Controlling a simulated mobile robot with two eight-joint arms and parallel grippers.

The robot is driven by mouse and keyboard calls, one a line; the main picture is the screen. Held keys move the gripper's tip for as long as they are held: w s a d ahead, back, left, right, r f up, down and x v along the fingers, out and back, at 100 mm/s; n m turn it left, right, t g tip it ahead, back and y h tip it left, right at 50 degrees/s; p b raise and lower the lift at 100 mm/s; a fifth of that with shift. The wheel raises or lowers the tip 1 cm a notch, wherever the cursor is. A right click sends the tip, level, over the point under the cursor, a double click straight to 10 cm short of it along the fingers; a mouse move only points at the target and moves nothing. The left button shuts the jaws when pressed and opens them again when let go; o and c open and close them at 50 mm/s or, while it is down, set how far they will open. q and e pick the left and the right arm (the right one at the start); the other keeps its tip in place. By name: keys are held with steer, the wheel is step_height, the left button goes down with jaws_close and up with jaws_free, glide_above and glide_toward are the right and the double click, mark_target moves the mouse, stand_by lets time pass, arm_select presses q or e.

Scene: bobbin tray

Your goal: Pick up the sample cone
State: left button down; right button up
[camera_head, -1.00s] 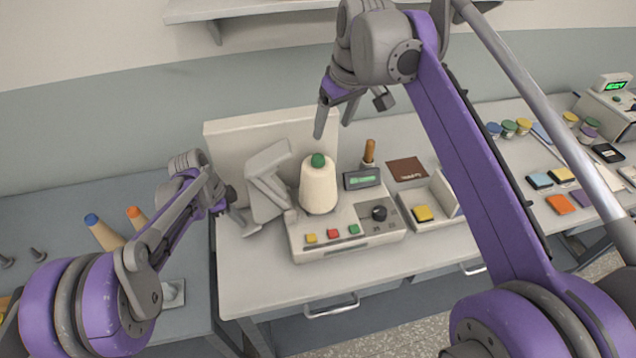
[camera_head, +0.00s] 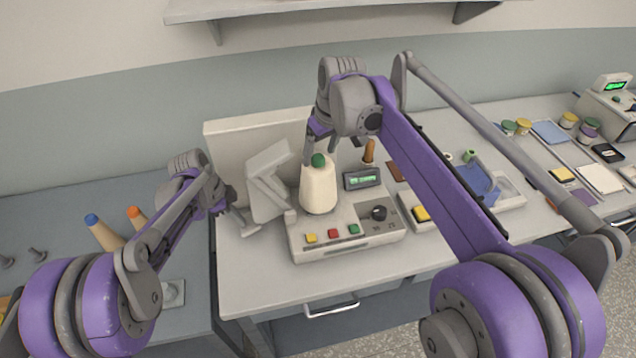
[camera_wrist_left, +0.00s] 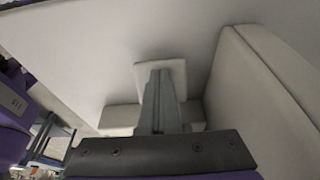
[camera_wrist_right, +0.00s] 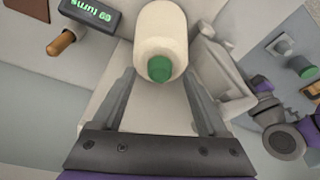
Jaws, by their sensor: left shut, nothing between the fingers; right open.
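The sample cone (camera_head: 319,190) is a cream cone of yarn with a green tip. It stands upright on the white device (camera_head: 345,240) that has coloured buttons and a black knob. My right gripper (camera_head: 321,148) is open above and just behind the cone's tip. In the right wrist view the cone (camera_wrist_right: 160,38) lies ahead between the open fingers (camera_wrist_right: 158,100), apart from them. My left gripper (camera_head: 246,222) is shut and empty, left of the device near the grey bracket (camera_head: 268,180). Its closed fingers (camera_wrist_left: 160,100) show in the left wrist view.
A small green display (camera_head: 362,179) and a wooden-handled tool (camera_head: 369,151) stand right of the cone. A cream panel (camera_head: 235,140) rises behind. Two cones with blue (camera_head: 102,232) and orange (camera_head: 135,216) tips stand on the left bench. The white table's front left is clear.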

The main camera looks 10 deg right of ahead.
steer(key=shift+w+f, duration=0.1)
steer(key=shift+f, duration=0.3)
steer(key=shift+c, duration=0.3)
jaws_close()
stand_by(0.9)
